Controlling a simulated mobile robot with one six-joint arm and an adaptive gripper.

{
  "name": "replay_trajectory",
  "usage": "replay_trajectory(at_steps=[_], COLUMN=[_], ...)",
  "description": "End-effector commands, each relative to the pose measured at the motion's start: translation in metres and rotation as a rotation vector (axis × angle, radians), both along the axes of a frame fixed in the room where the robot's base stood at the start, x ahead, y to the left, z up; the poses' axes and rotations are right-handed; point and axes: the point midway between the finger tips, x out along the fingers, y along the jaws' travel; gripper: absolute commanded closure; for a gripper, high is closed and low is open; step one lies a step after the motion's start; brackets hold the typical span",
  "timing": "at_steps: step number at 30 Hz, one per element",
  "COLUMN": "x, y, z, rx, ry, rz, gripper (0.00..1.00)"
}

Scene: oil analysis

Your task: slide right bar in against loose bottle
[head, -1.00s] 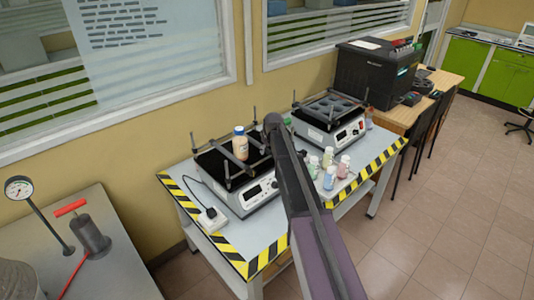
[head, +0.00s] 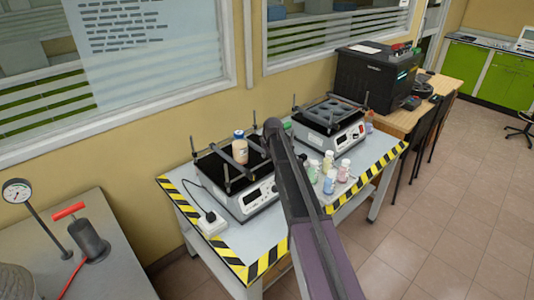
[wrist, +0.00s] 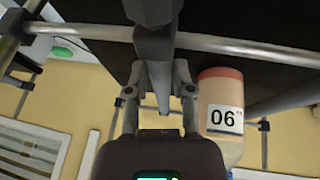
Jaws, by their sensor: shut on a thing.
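The loose bottle (head: 240,148), with a blue cap and amber contents, stands upright on the left shaker (head: 258,196). In the wrist view the bottle (wrist: 221,112) has a label reading 06 and sits just right of my gripper. My gripper (wrist: 159,88) is shut on the right bar (wrist: 154,48), a dark grey bar running between its fingers. One finger lies on the bottle's side of the bar. I cannot tell whether bar and bottle touch. Another bar (wrist: 285,101) shows beyond the bottle. In the head view my arm hides the gripper and the held bar.
A second shaker (head: 330,125) stands behind to the right. Several small bottles (head: 329,181) stand at the table's front right, close to my arm. Corner posts rise from the left shaker, and a rail (wrist: 250,46) crosses the wrist view. A white plug block (head: 211,224) lies front left.

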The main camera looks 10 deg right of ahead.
Motion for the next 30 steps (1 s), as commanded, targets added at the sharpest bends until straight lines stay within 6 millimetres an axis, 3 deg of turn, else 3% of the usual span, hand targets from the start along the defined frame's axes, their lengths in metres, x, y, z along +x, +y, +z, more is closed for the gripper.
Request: replay_trajectory(at_steps=[12, 21, 22, 25, 30], x=[-0.027, -0.027, -0.027, -0.026, -0.026], y=[0.043, 0.045, 0.045, 0.045, 0.044], z=[-0.001, -0.001, -0.001, -0.001, 0.0], rx=[0.002, 0.002, 0.002, 0.001, 0.002], ry=[0.002, 0.002, 0.002, 0.002, 0.001], rz=[0.001, 0.001, 0.001, 0.001, 0.001], gripper=[1.0, 1.0, 0.63, 0.35, 0.35])
